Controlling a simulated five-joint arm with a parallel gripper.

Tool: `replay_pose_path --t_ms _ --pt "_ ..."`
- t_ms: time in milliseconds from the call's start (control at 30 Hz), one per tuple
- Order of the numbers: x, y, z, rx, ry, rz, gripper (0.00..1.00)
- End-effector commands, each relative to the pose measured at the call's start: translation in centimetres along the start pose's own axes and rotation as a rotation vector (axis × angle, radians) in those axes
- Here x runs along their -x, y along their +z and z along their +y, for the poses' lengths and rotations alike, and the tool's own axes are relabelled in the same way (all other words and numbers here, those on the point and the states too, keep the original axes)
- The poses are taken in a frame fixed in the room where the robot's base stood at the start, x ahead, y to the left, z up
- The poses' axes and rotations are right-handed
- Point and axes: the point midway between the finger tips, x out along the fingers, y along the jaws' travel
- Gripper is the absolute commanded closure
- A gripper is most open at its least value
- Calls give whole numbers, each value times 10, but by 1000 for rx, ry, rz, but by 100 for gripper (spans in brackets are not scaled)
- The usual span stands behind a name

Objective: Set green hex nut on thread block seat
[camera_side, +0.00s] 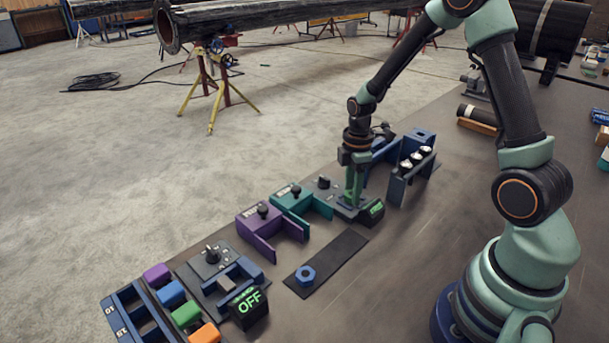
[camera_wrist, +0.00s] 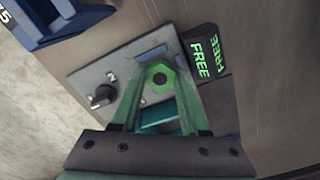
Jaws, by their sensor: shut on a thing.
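A short blue bar (camera_wrist: 150,53) lies just beyond the nut. The seat under the nut is hidden, and I cannot tell whether the nut touches it. In the side view the nut does not stand out from the green fingers.
A display reading FREE (camera_wrist: 205,57) stands close beside the plate. A blue hex nut (camera_side: 306,275) lies on a dark strip (camera_side: 335,259).

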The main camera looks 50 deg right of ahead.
Motion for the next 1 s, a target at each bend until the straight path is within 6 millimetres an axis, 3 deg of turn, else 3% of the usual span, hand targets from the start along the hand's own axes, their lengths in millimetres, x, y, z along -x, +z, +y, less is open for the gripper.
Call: replay_pose_path --t_ms 467,500,600,800,833,900,1000 --pt "-3 0 0 0 2 0 100" --pt "-3 0 0 0 2 0 52" --pt "-3 0 0 0 2 0 21" --pt "-3 0 0 0 1 0 21" --pt "-3 0 0 0 1 0 17" --pt "-3 0 0 0 1 0 0" --pt "-3 0 -1 0 -2 0 0"
